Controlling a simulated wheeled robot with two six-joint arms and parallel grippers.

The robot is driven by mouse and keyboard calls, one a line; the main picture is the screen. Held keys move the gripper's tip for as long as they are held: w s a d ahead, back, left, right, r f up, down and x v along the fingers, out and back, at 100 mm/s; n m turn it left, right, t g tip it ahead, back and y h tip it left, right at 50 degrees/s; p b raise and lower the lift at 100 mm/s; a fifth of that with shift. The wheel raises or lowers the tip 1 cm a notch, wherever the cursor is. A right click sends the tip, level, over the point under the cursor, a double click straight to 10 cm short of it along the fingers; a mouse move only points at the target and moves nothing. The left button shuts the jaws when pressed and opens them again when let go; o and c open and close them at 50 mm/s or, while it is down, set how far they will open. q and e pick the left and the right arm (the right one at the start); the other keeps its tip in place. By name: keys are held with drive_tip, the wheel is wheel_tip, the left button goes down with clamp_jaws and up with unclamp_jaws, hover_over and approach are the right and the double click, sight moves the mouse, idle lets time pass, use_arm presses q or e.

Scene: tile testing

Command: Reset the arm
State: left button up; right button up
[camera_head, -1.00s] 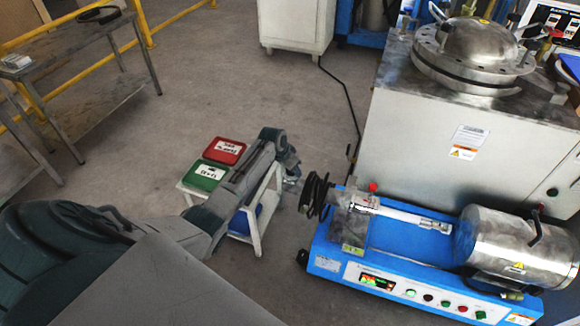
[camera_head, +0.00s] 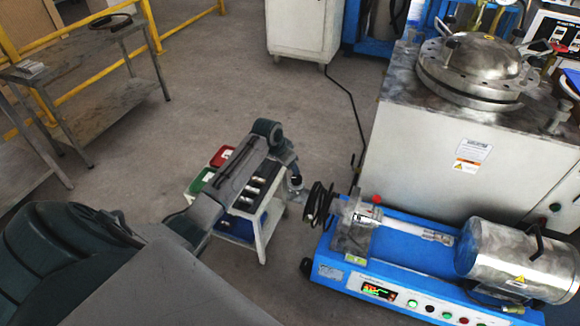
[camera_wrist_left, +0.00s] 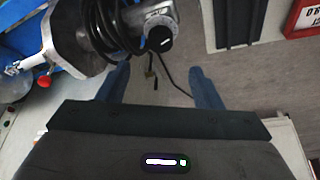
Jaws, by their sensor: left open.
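My left arm comes in from the left in the head view and reaches over a small white cart (camera_head: 262,238). Its wrist end, with the left gripper (camera_head: 295,184), hangs beyond the cart's right edge, a little left of the black coil on the blue machine. In the left wrist view the two blue-grey fingers of the left gripper (camera_wrist_left: 160,88) are spread apart with nothing between them. The machine's black coil and round end (camera_wrist_left: 158,40) show past the fingers. My right gripper is not in view.
A blue testing machine (camera_head: 400,270) with a steel cylinder stands at right. A large grey cabinet (camera_head: 470,150) is behind it. Red (camera_head: 222,156) and green (camera_head: 201,181) boxes sit on the cart, partly hidden by my arm. Open floor lies behind the cart.

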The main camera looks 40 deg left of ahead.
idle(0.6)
